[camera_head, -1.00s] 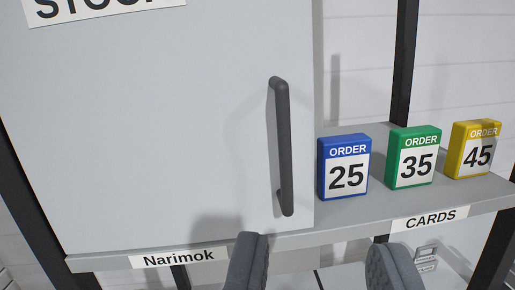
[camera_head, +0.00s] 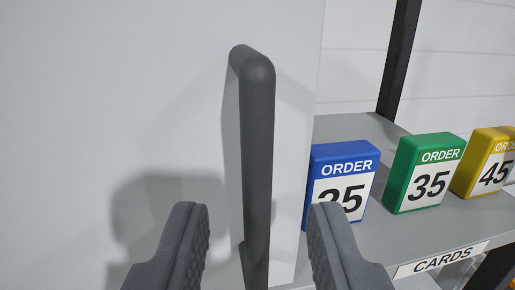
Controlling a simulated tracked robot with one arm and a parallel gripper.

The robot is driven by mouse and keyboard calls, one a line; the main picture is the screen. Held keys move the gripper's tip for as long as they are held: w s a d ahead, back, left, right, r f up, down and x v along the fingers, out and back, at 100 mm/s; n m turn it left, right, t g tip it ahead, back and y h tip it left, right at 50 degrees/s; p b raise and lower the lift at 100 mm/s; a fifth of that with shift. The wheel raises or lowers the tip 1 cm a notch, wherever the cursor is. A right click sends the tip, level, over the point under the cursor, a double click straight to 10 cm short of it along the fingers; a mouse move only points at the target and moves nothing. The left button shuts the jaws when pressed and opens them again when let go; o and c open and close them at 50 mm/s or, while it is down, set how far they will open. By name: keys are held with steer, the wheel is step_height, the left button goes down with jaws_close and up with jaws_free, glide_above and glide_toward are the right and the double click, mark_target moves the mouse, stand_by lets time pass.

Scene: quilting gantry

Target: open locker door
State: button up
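The grey locker door (camera_head: 100,90) fills the left half of the head camera view and is shut as far as I can see. Its dark grey vertical bar handle (camera_head: 258,150) stands near the door's right edge. My gripper (camera_head: 256,215) is open, with one finger to the left of the handle and one to the right. Gaps show between both fingers and the bar. The lower end of the handle runs out of the picture at the bottom. Whether the fingertips reach the bar in depth is hard to tell.
Right of the door, a grey shelf (camera_head: 440,222) labelled CARDS holds a blue order 25 block (camera_head: 335,165), a green order 35 block (camera_head: 425,172) and a yellow order 45 block (camera_head: 485,162). The blue block is close behind my right finger. A dark post (camera_head: 400,55) rises behind.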

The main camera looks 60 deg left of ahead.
steer(key=shift+x, duration=1.2)
steer(key=shift+d, duration=0.1)
jaws_close()
steer(key=shift+f, duration=0.1)
